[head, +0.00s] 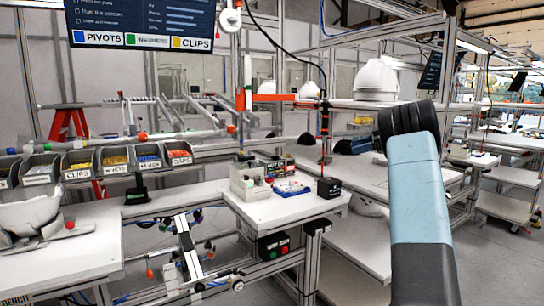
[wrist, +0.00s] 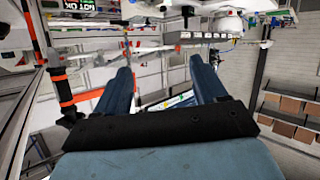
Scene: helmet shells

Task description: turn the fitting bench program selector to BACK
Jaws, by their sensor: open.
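The fitting bench (head: 275,208) is a white-topped bench at the centre of the head view. A dark control box (head: 272,246) with red and green buttons hangs under its front edge. A small black box (head: 328,188) stands on its right corner. I cannot make out a program selector or a BACK marking at this size. My gripper (wrist: 160,64) shows in the wrist view with its two blue fingers apart and nothing between them. In the head view my raised blue arm stands at the right; the fingers cannot be made out there.
A white side bench (head: 60,250) at the left holds a white helmet shell (head: 30,212). A row of grey parts bins (head: 78,165) stands behind it. A blue tray (head: 291,188) lies on the fitting bench. A white helmet (head: 376,80) sits on a shelf behind my arm.

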